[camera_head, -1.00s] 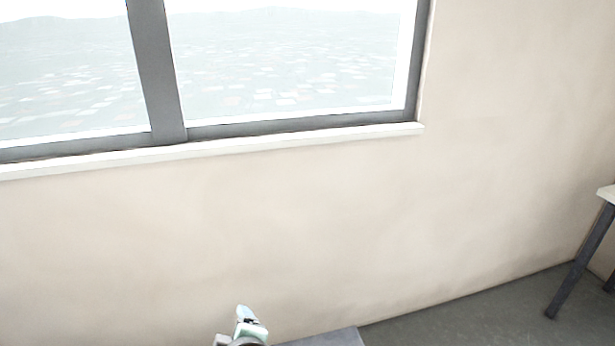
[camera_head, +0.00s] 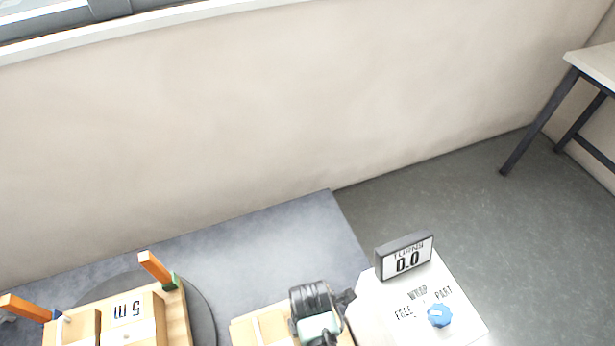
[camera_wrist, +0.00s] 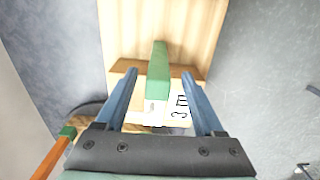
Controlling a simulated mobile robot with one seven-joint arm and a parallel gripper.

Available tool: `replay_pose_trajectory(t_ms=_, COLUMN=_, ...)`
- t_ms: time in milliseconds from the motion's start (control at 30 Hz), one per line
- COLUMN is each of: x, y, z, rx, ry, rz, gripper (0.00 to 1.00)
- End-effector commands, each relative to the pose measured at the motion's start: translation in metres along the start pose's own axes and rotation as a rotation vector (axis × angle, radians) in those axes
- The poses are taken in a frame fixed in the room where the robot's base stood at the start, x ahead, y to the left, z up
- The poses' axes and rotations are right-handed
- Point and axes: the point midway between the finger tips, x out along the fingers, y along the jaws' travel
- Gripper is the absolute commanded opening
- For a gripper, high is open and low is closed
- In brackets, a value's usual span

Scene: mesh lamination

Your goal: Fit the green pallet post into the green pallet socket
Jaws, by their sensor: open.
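A green bar (camera_wrist: 158,68), which looks like the green pallet post, stands out between my gripper's fingers in the wrist view, over a wooden board marked "3 m". My gripper (camera_wrist: 159,76) is open, with one blue finger on each side of the bar and a gap on both sides. I cannot tell how far above it the fingertips are. In the head view a small green piece (camera_head: 171,282), perhaps the green socket, sits at the foot of an orange post (camera_head: 155,267) on the pallet (camera_head: 180,325). The bar is hidden in the head view.
The pallet carries wooden blocks, one marked "5 m", and stands on a dark round turntable (camera_head: 203,310). A second orange post (camera_head: 24,308) is at far left.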

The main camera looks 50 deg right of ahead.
Motion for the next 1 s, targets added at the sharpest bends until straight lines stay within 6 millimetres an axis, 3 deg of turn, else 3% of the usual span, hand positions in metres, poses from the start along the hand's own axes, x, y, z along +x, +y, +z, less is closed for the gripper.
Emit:
replay_pose_trajectory(t_ms=400, x=0.047, y=0.002, z=-0.004, rx=0.002, ry=0.000, rz=-0.001, gripper=0.70)
replay_pose_trajectory(t_ms=733, x=0.053, y=0.002, z=-0.004, rx=0.001, ry=0.000, rz=0.002, gripper=0.70)
replay_pose_trajectory(t_ms=1000, x=0.053, y=0.002, z=-0.004, rx=0.001, ry=0.000, rz=0.002, gripper=0.23)
